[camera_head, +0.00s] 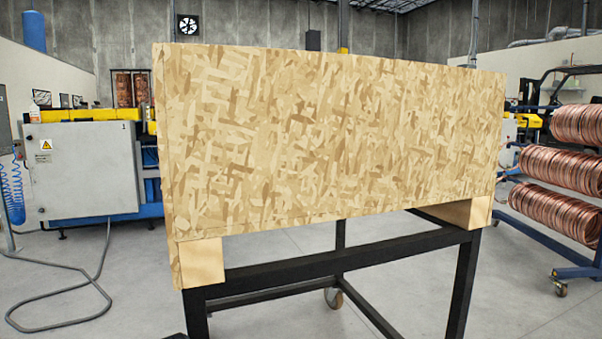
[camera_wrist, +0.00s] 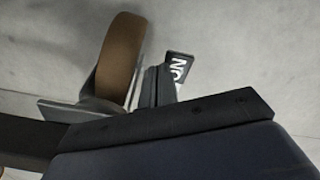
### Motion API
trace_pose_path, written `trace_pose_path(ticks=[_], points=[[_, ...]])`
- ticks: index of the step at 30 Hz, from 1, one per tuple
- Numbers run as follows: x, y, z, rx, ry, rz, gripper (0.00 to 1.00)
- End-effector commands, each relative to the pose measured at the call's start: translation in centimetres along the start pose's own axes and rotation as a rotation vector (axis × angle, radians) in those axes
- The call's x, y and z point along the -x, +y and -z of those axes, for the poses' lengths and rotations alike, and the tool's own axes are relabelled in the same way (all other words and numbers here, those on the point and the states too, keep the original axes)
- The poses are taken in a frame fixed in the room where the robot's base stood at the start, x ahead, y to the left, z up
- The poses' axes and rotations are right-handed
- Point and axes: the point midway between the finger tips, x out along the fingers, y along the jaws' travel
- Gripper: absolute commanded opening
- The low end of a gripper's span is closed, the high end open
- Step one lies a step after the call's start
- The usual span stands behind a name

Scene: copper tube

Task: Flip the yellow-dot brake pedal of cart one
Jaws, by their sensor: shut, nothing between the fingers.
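In the wrist view a caster with a brown wheel (camera_wrist: 121,58) and a grey metal bracket (camera_wrist: 75,113) is close by. A dark brake pedal (camera_wrist: 179,68) with white letters, reading "ON" upside down, sticks out to the right of the wheel. No yellow dot shows on it. My gripper (camera_wrist: 159,72) is shut and empty, its narrow grey fingers rising from the dark body at the bottom. The fingertips are beside the pedal in the picture; whether they touch it I cannot tell. The head view shows the cart's black frame (camera_head: 345,262), but not my gripper.
A large wooden crate (camera_head: 330,140) sits on the cart and hides much behind it. Another caster (camera_head: 333,298) shows under the frame. Copper coils (camera_head: 565,170) stand on a rack at right, a grey cabinet (camera_head: 80,175) at left. A hose (camera_head: 95,285) lies on the floor.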

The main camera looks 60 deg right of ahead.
Motion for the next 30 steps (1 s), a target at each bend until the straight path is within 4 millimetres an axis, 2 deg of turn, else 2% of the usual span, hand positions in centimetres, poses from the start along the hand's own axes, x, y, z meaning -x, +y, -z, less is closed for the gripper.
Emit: trace_pose_path(ticks=[12, 16, 30], points=[[-0.7, 0.0, 0.1, 0.0, 0.001, 0.0, 0.0], [-0.4, 0.0, 0.1, 0.0, 0.001, 0.0, 0.0], [3.1, 0.0, 0.0, 0.0, 0.0, 0.0, 0.0]])
